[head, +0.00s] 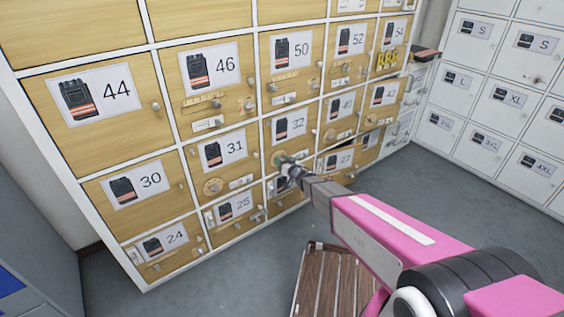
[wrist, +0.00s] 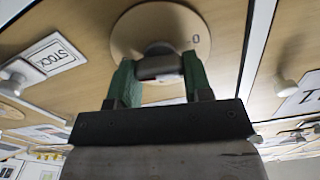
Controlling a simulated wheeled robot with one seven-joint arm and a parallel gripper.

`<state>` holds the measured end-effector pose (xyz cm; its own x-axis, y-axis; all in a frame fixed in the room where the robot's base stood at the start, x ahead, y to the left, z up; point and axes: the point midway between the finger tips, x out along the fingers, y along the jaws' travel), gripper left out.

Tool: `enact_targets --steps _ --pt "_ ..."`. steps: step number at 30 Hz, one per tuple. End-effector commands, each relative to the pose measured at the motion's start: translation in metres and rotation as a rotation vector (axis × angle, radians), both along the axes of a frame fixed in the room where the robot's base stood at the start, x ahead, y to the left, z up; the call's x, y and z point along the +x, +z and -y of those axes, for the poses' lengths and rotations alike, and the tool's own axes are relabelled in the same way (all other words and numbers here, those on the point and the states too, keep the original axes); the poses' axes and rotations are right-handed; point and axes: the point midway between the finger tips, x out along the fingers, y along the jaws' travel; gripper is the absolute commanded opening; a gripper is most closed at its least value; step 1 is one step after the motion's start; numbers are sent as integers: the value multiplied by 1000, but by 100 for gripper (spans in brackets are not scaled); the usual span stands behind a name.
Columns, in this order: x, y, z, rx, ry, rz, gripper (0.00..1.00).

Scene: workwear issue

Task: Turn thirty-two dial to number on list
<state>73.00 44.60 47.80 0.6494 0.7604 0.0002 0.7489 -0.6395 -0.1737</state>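No readable list shows.
Doors 31 (head: 224,152), 50 (head: 291,52) and 25 (head: 236,207) surround it, with protruding knobs. A door right of thirty-two stands slightly ajar, with a dark gap. White lockers (head: 505,100) stand at right. A slatted wooden platform (head: 325,285) lies on the grey floor.

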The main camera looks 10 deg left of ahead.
Motion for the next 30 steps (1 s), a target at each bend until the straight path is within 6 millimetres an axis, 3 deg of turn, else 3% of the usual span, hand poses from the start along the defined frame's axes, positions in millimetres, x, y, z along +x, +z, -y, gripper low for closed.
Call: enact_targets --steps 11,30 --pt "-1 0 0 -63 0 74 22" --pt "-3 0 -2 -369 0 431 22"
